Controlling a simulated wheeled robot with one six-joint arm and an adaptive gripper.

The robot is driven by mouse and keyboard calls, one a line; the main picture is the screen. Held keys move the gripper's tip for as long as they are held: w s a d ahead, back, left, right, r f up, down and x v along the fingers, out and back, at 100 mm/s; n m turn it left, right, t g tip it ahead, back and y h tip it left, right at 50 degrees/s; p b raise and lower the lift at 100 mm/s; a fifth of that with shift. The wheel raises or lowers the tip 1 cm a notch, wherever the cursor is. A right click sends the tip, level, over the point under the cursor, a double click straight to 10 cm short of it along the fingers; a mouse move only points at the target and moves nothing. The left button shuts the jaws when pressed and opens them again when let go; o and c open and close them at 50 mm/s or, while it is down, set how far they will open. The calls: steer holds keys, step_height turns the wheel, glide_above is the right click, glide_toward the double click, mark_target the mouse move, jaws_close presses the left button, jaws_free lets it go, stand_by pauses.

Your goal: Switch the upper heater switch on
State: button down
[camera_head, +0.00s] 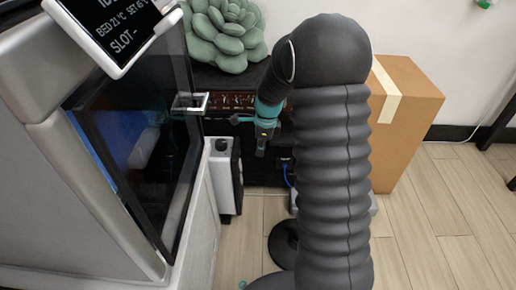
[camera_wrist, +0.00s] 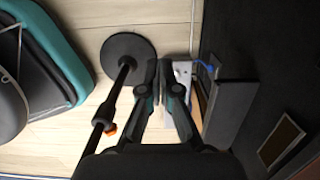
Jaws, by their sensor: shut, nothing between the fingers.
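My gripper (camera_head: 261,150) hangs fingers-down in front of the dark bench front, left of my thick ribbed arm. In the wrist view my gripper (camera_wrist: 160,72) has its fingers together, with nothing held between them. A pale plate or box (camera_wrist: 184,72) shows just beyond the fingers, partly covered by them. I cannot make out a heater switch in either view, nor its position. The fingers overlap the pale plate in the picture; I cannot tell whether they touch it.
A glass-fronted machine (camera_head: 130,130) fills the left. A white-and-black box (camera_head: 223,175) stands beside it. A cardboard box (camera_head: 408,125) stands behind my arm. A round black base (camera_wrist: 128,60) with a pole is near the fingers. Wooden floor is open at right.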

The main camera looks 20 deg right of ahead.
mark_target(241, 165)
steer(key=w+a+f+b, duration=0.1)
steer(key=a+f, duration=0.3)
steer(key=f, duration=0.3)
steer(key=shift+w+a, duration=0.25)
steer(key=shift+a, duration=0.05)
steer(key=shift+w+a+f, duration=0.1)
steer(key=shift+a, duration=0.15)
stand_by(0.3)
